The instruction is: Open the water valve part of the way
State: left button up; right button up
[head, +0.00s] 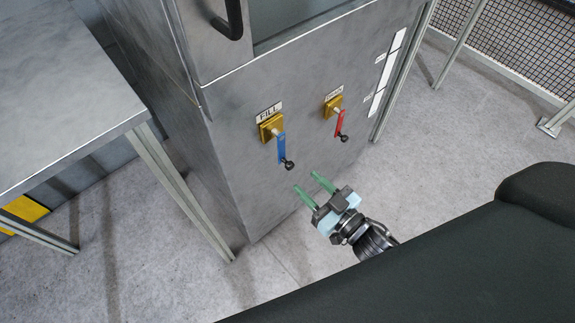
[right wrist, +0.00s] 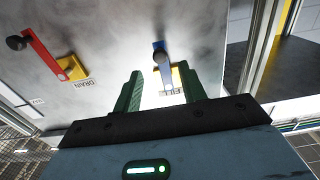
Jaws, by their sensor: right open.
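The blue lever (head: 281,147) of the FILL valve hangs down from its yellow mount (head: 271,127) on the grey metal cabinet, with a black knob at its lower end. My right gripper (head: 305,181) is open and empty, just below and right of that knob, with its green fingers pointing toward the cabinet. In the right wrist view, the blue lever (right wrist: 159,46) and its knob show between and beyond the two fingers (right wrist: 160,78). The lever appears apart from the fingers. My left gripper is not in view.
A red lever (head: 340,123) on the DRAIN valve hangs to the right of the blue one; it also shows in the right wrist view (right wrist: 44,56). A metal table (head: 65,90) stands at left. A black handle (head: 233,20) sits higher on the cabinet. Floor in front is clear.

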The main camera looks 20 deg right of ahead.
aim_at(292, 168)
jog(key=shift+b+x, duration=0.4)
jog(key=shift+x, duration=3.45)
grip_shut()
